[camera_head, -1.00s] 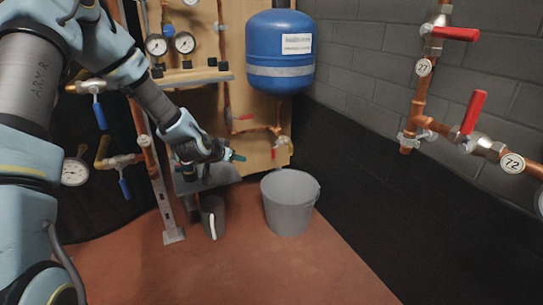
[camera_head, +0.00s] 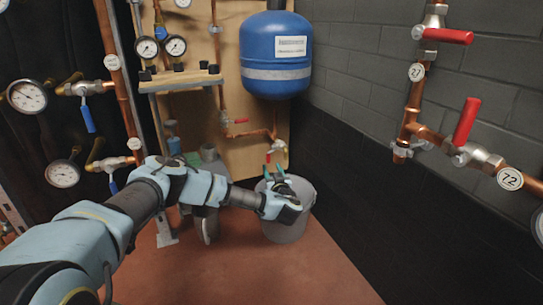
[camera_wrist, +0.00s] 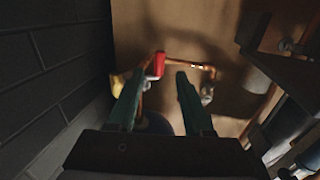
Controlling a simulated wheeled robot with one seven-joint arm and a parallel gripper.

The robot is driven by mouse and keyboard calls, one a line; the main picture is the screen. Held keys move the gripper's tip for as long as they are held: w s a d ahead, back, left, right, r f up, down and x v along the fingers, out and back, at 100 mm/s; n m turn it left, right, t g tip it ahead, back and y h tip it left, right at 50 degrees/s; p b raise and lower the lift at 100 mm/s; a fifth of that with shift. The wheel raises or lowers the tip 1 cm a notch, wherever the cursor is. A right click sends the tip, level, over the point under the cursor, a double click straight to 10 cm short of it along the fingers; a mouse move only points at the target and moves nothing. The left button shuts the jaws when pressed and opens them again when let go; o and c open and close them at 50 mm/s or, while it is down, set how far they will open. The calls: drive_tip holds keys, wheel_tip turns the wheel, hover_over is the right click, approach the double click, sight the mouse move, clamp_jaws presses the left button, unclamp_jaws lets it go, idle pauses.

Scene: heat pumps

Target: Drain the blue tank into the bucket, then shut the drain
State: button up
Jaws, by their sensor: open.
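The blue tank (camera_head: 275,55) hangs at the back, with copper pipe below it. A small drain valve with a red handle (camera_head: 278,147) sits at the pipe's lower end, above the grey bucket (camera_head: 300,222). The bucket stands on the floor, partly hidden behind my arm. My gripper (camera_head: 274,172) is open and empty, over the bucket and just below the drain valve. In the wrist view a red handle (camera_wrist: 158,65) shows between the fingertips, close to the left finger; I cannot tell if they touch. No water flow is visible.
Another red-handled valve (camera_head: 239,121) is on the pipe to the left. A small shelf with gauges (camera_head: 180,78) stands left of the tank. A dark wall (camera_head: 370,180) bounds the right, with labelled red-handled valves (camera_head: 466,122). The front floor is clear.

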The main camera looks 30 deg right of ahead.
sight(269, 161)
drive_tip(key=b+x, duration=0.4)
drive_tip(key=x, duration=0.5)
drive_tip(key=shift+d+f, duration=0.1)
drive_tip(key=shift+f, duration=0.1)
drive_tip(key=shift+b+x, duration=0.35)
drive_tip(key=shift+x, duration=0.4)
drive_tip(key=shift+r, duration=0.15)
drive_tip(key=shift+c, duration=0.2)
clamp_jaws()
